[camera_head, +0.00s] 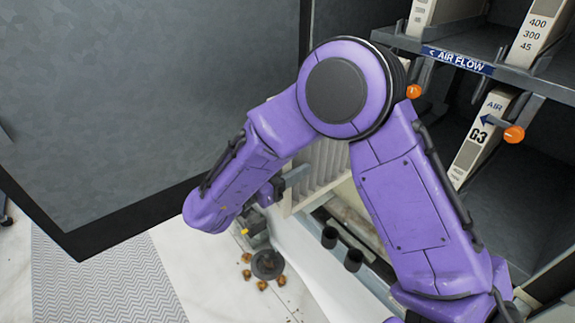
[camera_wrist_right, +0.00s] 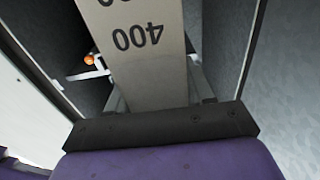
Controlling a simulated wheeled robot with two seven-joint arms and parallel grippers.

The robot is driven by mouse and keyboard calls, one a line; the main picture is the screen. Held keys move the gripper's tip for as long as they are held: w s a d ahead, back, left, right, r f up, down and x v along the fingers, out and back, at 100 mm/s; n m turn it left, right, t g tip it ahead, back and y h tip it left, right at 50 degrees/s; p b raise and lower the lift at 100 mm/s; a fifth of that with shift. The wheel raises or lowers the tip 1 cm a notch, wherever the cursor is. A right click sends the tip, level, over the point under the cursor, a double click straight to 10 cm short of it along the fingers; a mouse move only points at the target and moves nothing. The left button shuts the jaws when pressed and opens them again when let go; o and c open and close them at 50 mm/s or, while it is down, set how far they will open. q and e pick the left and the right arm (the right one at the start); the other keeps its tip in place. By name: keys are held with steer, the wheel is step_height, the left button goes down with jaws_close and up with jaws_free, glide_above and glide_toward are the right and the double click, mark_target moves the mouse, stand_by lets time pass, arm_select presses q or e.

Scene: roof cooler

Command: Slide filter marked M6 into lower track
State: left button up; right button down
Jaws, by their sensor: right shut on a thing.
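My right gripper (camera_head: 290,180) is mostly hidden behind my purple forearm in the head view. In the right wrist view, my right gripper (camera_wrist_right: 158,92) is shut on a pale filter (camera_wrist_right: 148,50), with a grey finger at each side of its edge. The filter's edge shows an upside-down "400". In the head view, a pale pleated filter (camera_head: 325,165) shows partly between my arm links; it appears to be the held one. No M6 mark is visible. The lower track is largely hidden behind my arm. My left gripper is not in view.
A filter marked G3 (camera_head: 480,137) stands in the lower bay at right, beside an orange-knobbed latch (camera_head: 514,134). Above is a shelf labelled AIR FLOW (camera_head: 458,61), with another filter (camera_head: 538,33). A large grey panel (camera_head: 150,90) stands at left. Small brown pieces lie on the floor.

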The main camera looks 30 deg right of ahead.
steer(key=shift+w+d+f+p, duration=0.1)
steer(key=shift+d+p, duration=0.2)
steer(key=shift+d, duration=0.9)
steer(key=shift+w+d+r+p, duration=0.1)
steer(key=shift+d+p, duration=0.15)
steer(key=shift+d, duration=1)
steer(key=shift+w+d+f+p, duration=0.1)
steer(key=shift+d+p, duration=0.2)
steer(key=shift+d, duration=1)
steer(key=d+p, duration=0.2)
steer(key=d, duration=0.6)
steer(key=shift+w+d+f, duration=0.2)
steer(key=shift+w+d, duration=0.15)
steer(key=shift+d, duration=0.05)
steer(key=d+p, duration=0.1)
steer(key=d, duration=0.6)
steer(key=shift+w+f, duration=0.15)
steer(key=shift+w, duration=0.1)
